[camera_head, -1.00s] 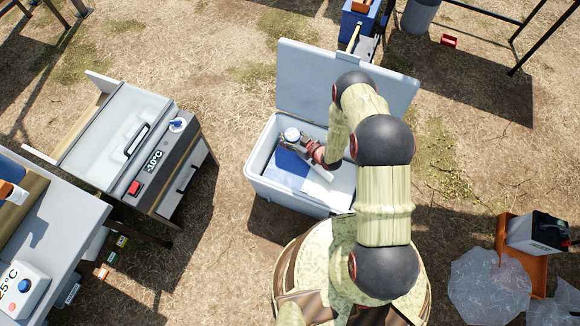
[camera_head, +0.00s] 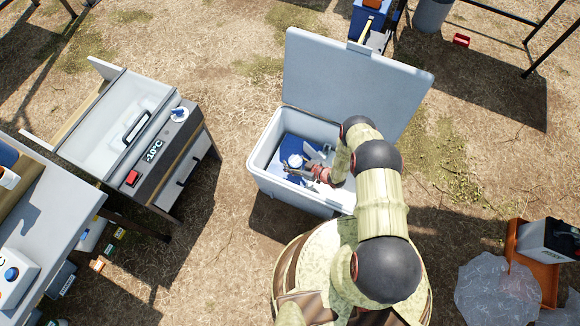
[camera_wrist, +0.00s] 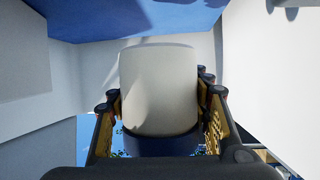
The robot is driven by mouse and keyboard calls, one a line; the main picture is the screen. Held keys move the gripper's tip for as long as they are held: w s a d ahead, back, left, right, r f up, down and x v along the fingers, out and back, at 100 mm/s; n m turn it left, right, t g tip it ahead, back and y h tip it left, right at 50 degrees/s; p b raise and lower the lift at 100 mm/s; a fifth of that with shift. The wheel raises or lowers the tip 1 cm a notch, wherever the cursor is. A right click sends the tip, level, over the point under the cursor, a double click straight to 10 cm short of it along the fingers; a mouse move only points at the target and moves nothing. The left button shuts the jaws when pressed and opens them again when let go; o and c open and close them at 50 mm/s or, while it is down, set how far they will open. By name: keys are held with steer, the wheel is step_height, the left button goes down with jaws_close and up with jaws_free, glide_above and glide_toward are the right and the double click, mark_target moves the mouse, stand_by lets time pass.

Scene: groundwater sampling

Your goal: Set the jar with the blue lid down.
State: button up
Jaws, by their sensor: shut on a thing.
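The jar (camera_wrist: 158,85) has a pale body, with a dark blue lid band (camera_wrist: 160,145) at the bottom of the wrist view. My gripper (camera_wrist: 160,95) is shut on it, one finger on each side. In the head view the jar (camera_head: 295,161) is inside the open white cooler (camera_head: 262,168), with my gripper (camera_head: 308,170) reaching in from the right. Blue surfaces show around the jar in the cooler. I cannot tell whether the jar's base touches the cooler's floor.
The cooler's raised lid (camera_head: 355,80) stands behind the opening, and its walls surround my gripper closely. A freezer unit reading -10°C (camera_head: 140,140) and a grey table (camera_head: 50,225) stand at the left. An orange tray (camera_head: 540,275) lies at the right.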

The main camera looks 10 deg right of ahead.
step_height(320, 180, down, 5)
steer(key=shift+f+b, duration=0.15)
steer(key=shift+b, duration=0.95)
steer(key=shift+w, duration=0.1)
steer(key=shift+f, duration=0.3)
